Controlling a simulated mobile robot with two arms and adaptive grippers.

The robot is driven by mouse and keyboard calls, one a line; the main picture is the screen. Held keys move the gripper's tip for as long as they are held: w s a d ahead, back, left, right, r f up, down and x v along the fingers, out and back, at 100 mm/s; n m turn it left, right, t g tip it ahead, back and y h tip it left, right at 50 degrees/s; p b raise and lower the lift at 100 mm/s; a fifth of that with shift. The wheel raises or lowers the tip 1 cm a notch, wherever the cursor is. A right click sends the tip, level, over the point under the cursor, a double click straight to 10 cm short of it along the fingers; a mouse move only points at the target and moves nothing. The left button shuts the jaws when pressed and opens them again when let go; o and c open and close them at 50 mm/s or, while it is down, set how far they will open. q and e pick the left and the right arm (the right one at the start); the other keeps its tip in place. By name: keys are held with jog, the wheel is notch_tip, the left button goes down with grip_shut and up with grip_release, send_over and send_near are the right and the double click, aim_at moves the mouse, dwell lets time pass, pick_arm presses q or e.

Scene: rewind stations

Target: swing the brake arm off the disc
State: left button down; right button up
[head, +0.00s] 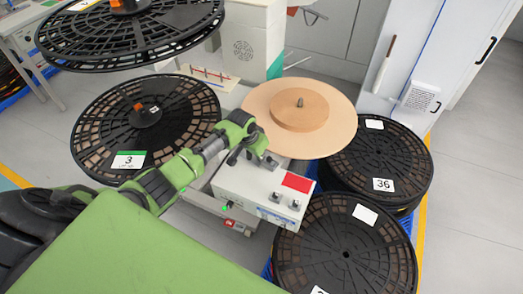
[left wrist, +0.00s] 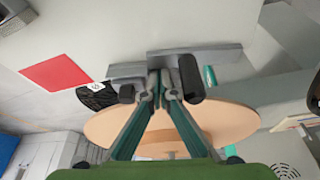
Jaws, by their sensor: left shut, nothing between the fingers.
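The tan disc (head: 335,105) with its raised round hub lies flat above the white control box (head: 235,185); it also shows behind my fingers in the left wrist view (left wrist: 225,118). The brake arm appears to be the grey metal bar with a black cylindrical grip (left wrist: 190,78), close by my fingertips. In the head view a grey piece (head: 267,161) of it shows at the disc's near edge. My left gripper (head: 254,146) is shut and empty there; its fingertips (left wrist: 160,93) meet beside the black grip. I cannot tell whether they touch it, or whether the arm presses on the disc. My right gripper is out of view.
A black slotted reel (head: 90,125) marked 3 stands left of the box, with another reel (head: 130,35) above it. More black reels (head: 375,165) (head: 345,250) are stacked at the right and front right. A white cabinet (head: 410,60) stands behind.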

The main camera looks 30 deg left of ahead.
aim_at(247, 172)
pick_arm(q)
jog(key=shift+s+a+m+h+p, duration=0.15)
jog(key=shift+s+m+h+p, duration=0.4)
jog(key=shift+s+m, duration=0.85)
jog(key=shift+s+a+f+m+g+h, duration=0.1)
jog(key=shift+s+a+m+g+h, duration=0.1)
jog(key=shift+s+m, duration=0.4)
jog(key=shift+s+a+m+g+h, duration=0.2)
jog(key=shift+s+m, duration=0.1)
jog(key=shift+m, duration=0.6)
jog(key=shift+s+a+m+g+h+b, duration=0.2)
jog(key=shift+s+a+m, duration=0.1)
jog(key=shift+s+m, duration=0.25)
jog(key=shift+s+a+m+g+h+b, duration=0.1)
jog(key=shift+s+a+m+b, duration=0.2)
jog(key=shift+m, duration=0.45)
jog(key=shift+s+a, duration=0.1)
jog(key=shift+s, duration=0.1)
jog(key=shift+s+a, duration=0.2)
jog(key=shift+s, duration=0.05)
